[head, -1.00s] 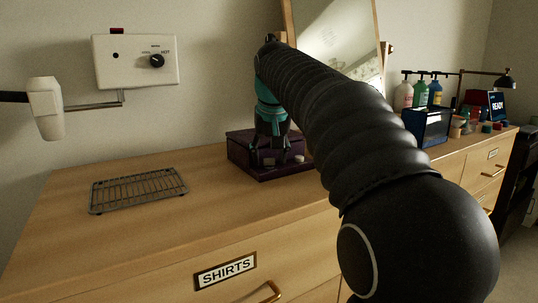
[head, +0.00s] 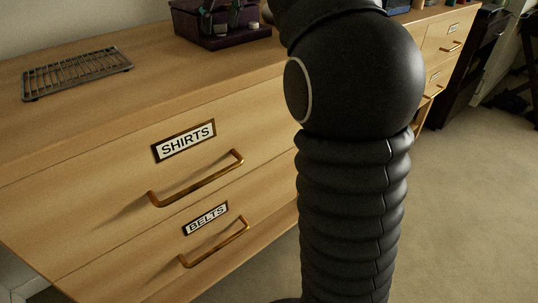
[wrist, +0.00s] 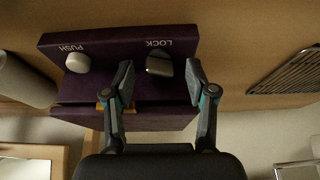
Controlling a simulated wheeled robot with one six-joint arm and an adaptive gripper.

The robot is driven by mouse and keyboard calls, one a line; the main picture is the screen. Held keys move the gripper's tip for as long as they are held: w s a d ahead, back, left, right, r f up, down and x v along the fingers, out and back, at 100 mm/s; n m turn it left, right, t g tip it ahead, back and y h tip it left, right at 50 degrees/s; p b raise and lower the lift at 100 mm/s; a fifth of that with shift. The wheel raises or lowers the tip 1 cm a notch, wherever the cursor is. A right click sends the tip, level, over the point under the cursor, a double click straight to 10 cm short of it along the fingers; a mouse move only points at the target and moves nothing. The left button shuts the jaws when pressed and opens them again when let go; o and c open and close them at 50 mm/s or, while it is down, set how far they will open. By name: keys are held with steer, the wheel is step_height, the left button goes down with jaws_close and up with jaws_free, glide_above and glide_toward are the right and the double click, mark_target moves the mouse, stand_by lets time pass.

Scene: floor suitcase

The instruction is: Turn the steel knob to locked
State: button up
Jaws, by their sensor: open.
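A dark purple box (head: 206,31) stands on the dresser top, at the top edge of the head view. In the wrist view the box (wrist: 100,45) appears upside down, with a steel knob (wrist: 158,66) beside the word LOCK and a pale round button (wrist: 78,63) beside the word PUSH. My gripper (wrist: 160,72) is open, with one finger on each side of the steel knob. I cannot tell whether either finger touches it. In the head view my gripper is partly cut off at the top, over the box. The knob's exact angle is hard to read.
A wire rack (head: 78,73) lies on the dresser top (head: 150,95) left of the box; it also shows in the wrist view (wrist: 290,72). The dresser front has drawers labelled SHIRTS (head: 184,140) and BELTS (head: 206,219) with brass handles. Carpeted floor (head: 455,215) is open at right.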

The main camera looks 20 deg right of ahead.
steer(key=p+v, duration=0.5)
steer(key=v, duration=0.9)
steer(key=s+f+m+b, duration=0.1)
steer(key=s+f, duration=1)
steer(key=f, duration=0.3)
steer(key=s+a+f+m+t+h+b, duration=0.1)
steer(key=s+f+m, duration=0.1)
steer(key=s+f, duration=0.9)
step_height(320, 180, down, 5)
steer(key=shift+a+r+b, duration=0.2)
steer(key=shift+a+b, duration=0.1)
steer(key=shift+s, duration=0.2)
